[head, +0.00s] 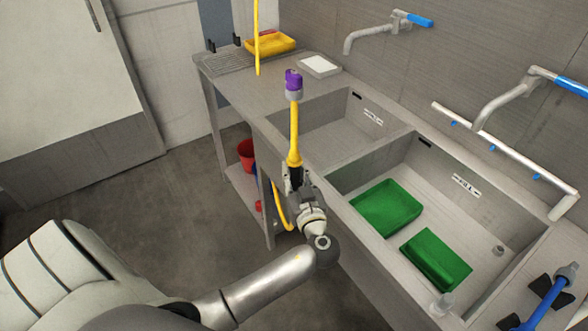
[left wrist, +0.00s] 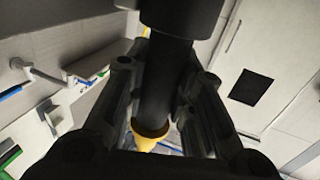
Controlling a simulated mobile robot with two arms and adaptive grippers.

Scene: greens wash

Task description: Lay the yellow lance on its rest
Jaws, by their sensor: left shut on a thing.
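The yellow lance (head: 294,132) stands nearly upright at the front edge of the steel sink counter, its purple and grey head (head: 293,84) at the top. My left gripper (head: 295,178) is shut on its black grip. In the left wrist view the dark grip (left wrist: 165,85) runs between the two fingers, with a yellow collar (left wrist: 150,136) below. A yellow hose (head: 279,205) hangs beneath the gripper. Two small black upright holders (head: 237,40), which look like a rest, stand empty at the counter's far left end. My right gripper is not in view.
Two sink basins lie right of the lance; the nearer holds green trays (head: 386,208). A yellow tray (head: 270,44) and a white tray (head: 320,66) stand at the back. A blue lance (head: 547,304) lies on black supports at right. Blue-handled taps (head: 495,105) overhang the basins.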

